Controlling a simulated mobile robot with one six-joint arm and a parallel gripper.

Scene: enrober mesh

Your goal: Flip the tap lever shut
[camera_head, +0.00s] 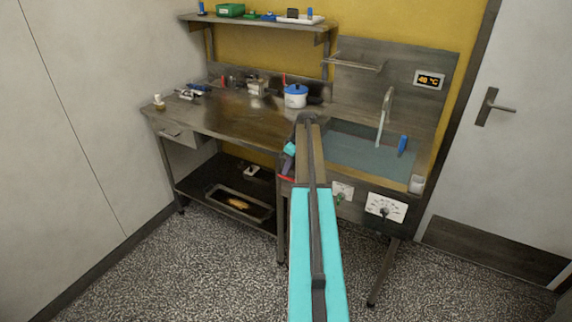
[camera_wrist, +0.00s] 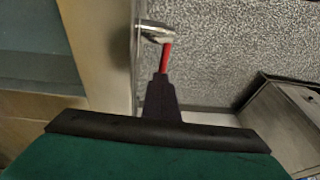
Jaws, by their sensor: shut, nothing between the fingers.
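A red lever (camera_wrist: 166,58) shows in the wrist view, joined to a shiny metal tap body (camera_wrist: 156,32) beside the edge of a wooden-looking panel. My gripper (camera_wrist: 160,80) is dark and shut, with nothing between its fingers. Its tip is at the near end of the red lever; I cannot tell whether they touch. In the head view my gripper (camera_head: 288,166) is at the left front corner of the sink unit, partly hidden by my arm. A red strip (camera_head: 287,179) shows just below it. The tap body is not clear there.
The sink (camera_head: 365,155) has a tall spout (camera_head: 385,112) and a blue object (camera_head: 403,145). A dial panel (camera_head: 386,207) is on its front. A steel bench (camera_head: 215,118) with a blue-and-white pot (camera_head: 295,96) stands left. The speckled floor in front is clear.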

